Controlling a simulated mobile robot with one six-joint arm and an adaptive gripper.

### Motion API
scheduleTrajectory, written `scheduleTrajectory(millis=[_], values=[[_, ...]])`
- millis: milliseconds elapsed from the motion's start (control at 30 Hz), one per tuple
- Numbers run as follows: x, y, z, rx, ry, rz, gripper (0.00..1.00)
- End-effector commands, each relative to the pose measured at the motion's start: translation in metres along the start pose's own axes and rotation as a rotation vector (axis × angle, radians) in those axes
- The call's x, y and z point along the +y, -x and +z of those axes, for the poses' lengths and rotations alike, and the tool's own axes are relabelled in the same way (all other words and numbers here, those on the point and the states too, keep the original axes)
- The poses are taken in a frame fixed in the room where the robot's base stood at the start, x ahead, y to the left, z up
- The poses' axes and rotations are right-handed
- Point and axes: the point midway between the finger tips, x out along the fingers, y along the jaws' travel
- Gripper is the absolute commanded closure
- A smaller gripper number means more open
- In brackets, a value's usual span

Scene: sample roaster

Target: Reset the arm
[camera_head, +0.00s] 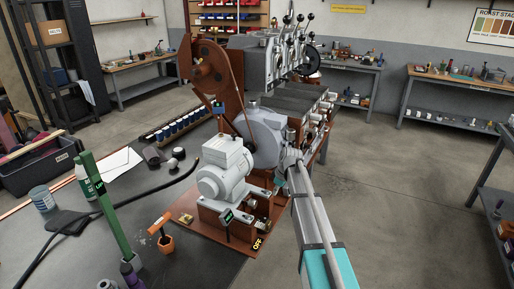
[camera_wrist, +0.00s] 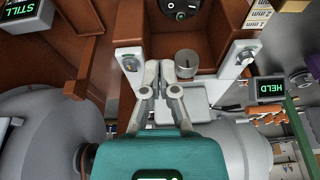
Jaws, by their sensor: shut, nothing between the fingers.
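My gripper (camera_wrist: 159,68) is shut and empty in the wrist view, its two pale fingertips close together. Just right of the tips is a short grey cylinder (camera_wrist: 187,63) on a red-brown housing; I cannot tell whether they touch. In the head view my arm reaches up from the bottom right to the sample roaster machine (camera_head: 262,135), beside its grey motor (camera_head: 224,168). The fingers are not clearly visible there.
A display reading HELD (camera_wrist: 268,89) is to the right of my gripper; one reading STILL (camera_wrist: 28,14) is at top left. Open floor (camera_head: 385,195) lies to the right.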

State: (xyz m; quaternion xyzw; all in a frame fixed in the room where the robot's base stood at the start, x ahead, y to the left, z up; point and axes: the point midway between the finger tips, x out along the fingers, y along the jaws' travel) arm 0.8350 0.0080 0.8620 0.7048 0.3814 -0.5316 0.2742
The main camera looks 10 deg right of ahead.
Motion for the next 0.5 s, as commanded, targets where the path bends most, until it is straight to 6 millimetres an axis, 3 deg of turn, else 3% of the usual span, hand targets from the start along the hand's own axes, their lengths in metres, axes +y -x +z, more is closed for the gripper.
scheduleTrajectory(millis=[167, 267, 500], values=[[-0.016, 0.006, 0.008, -0.014, -0.045, 0.0, 1.0], [-0.035, 0.013, 0.019, -0.033, -0.109, 0.001, 1.0], [-0.107, 0.04, 0.061, -0.111, -0.369, 0.023, 1.0]])
